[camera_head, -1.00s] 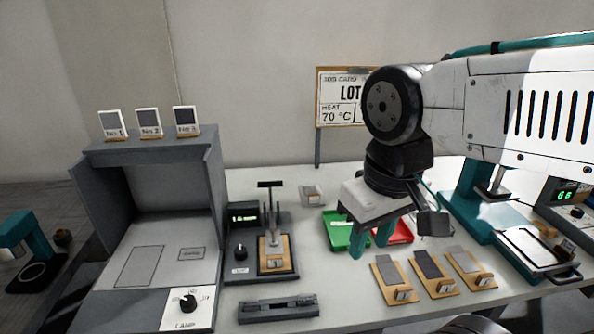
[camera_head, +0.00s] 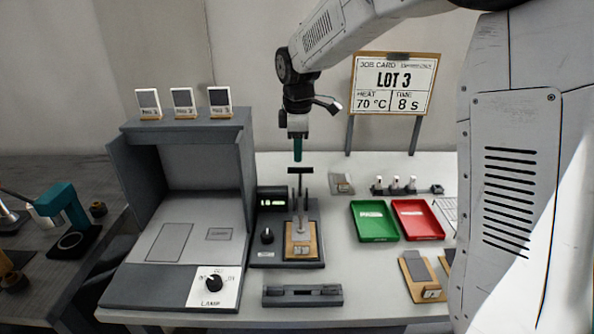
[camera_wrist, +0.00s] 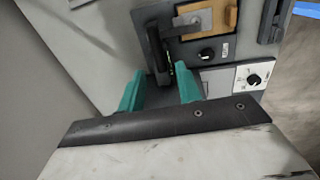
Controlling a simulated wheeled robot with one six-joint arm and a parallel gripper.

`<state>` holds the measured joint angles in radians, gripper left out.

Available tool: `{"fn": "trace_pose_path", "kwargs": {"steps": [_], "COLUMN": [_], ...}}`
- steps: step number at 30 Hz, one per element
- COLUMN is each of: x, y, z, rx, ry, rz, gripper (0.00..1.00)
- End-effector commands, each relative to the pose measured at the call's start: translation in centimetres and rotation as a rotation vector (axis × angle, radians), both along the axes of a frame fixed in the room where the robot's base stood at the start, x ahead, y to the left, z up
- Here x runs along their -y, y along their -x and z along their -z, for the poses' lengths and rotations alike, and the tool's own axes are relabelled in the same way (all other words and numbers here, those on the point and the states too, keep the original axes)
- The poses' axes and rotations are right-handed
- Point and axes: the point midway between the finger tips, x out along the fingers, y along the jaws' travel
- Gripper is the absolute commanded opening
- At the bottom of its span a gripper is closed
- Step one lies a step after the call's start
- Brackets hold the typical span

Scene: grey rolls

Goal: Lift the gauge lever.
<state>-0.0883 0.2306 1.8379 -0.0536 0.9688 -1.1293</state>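The gauge is a dark grey stand with a small lit display (camera_head: 271,201), a knob and a wooden card holder (camera_head: 301,240) on its base. Its lever is a black T-shaped bar (camera_head: 300,171) at the top of the posts. In the wrist view the dark lever bar (camera_wrist: 156,45) shows just beyond the fingertips, roughly in line with the gap between them. My gripper (camera_head: 297,157) points down, with its teal fingertips just above the bar in the head view. In the wrist view the gripper (camera_wrist: 160,80) is open, with nothing between its fingers. Contact with the lever cannot be told.
A grey lamp booth (camera_head: 195,160) stands left of the gauge, with several small cards on top. A low dark bar (camera_head: 302,296) lies in front. Green (camera_head: 364,236) and red (camera_head: 427,236) trays lie to the right. The LOT 3 job card (camera_head: 394,84) stands behind.

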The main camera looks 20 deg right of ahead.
Motion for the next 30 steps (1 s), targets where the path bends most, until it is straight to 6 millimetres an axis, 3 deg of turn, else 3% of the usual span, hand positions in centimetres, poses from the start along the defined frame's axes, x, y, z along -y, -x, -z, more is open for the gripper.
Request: {"fn": "trace_pose_path", "kwargs": {"steps": [15, 27, 30], "x": [0.2, 0.2, 0.2], "y": [-1.0, -1.1, -1.1], "z": [7.0, 7.9, 7.8], "rx": [-0.003, 0.0, 0.0], "ry": [0.002, 0.001, 0.001], "rz": [-0.012, -0.011, -0.011], "gripper": [0.34, 0.34, 0.06]}}
